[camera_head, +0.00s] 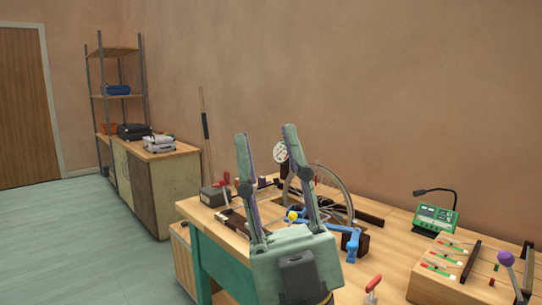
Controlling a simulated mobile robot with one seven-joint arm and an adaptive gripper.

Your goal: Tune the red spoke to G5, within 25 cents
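A spoked wheel (345,187) stands upright on the workbench, partly behind my gripper. Its spokes are too small to tell which one is red. A blue clamp-like stand (353,240) sits below the wheel, and a yellow knob (292,216) shows between my fingers. My gripper (266,137) is raised in front of the bench, fingers pointing up and spread apart, with nothing between the tips. A green device with a small display (437,216) stands to the right of the wheel. A round white dial (280,152) is behind the right finger.
A wooden box with coloured strips (440,270) and a purple-balled stick (506,258) are at the right. A red-handled tool (373,284) lies near the front. A black lamp (434,192) rises behind the device. Shelves (117,95) and cabinets stand far left; the floor there is clear.

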